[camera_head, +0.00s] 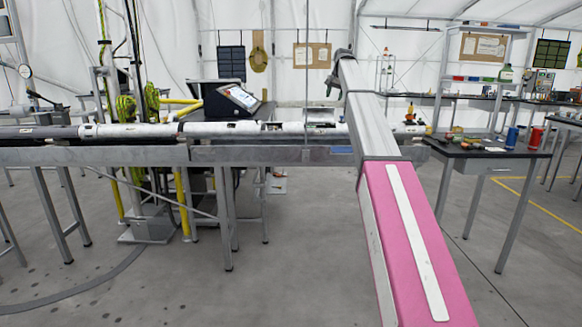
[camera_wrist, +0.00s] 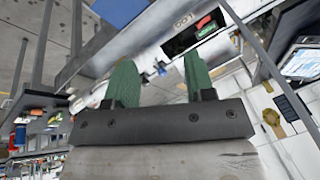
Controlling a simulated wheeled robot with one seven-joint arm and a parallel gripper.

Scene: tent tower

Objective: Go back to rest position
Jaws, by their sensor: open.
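My gripper shows in the wrist view (camera_wrist: 160,78) with its two green fingers spread apart and nothing between them. In the head view my gripper (camera_head: 333,86) is small and dark at the far end of my outstretched pink and grey arm. It appears in front of the long white tube (camera_head: 222,129) on the rail, but its exact distance from the tube cannot be told. The tube also shows in the wrist view (camera_wrist: 220,52), tilted, beyond the fingers, with an opening that holds red and green parts.
A grey rail (camera_head: 260,154) on metal legs runs across the place. A tilted screen (camera_head: 240,97) stands behind the tube. At right, a dark table (camera_head: 480,148) bears a blue can (camera_head: 512,138), a red can (camera_head: 536,138) and small items. The floor (camera_head: 300,270) in front is clear.

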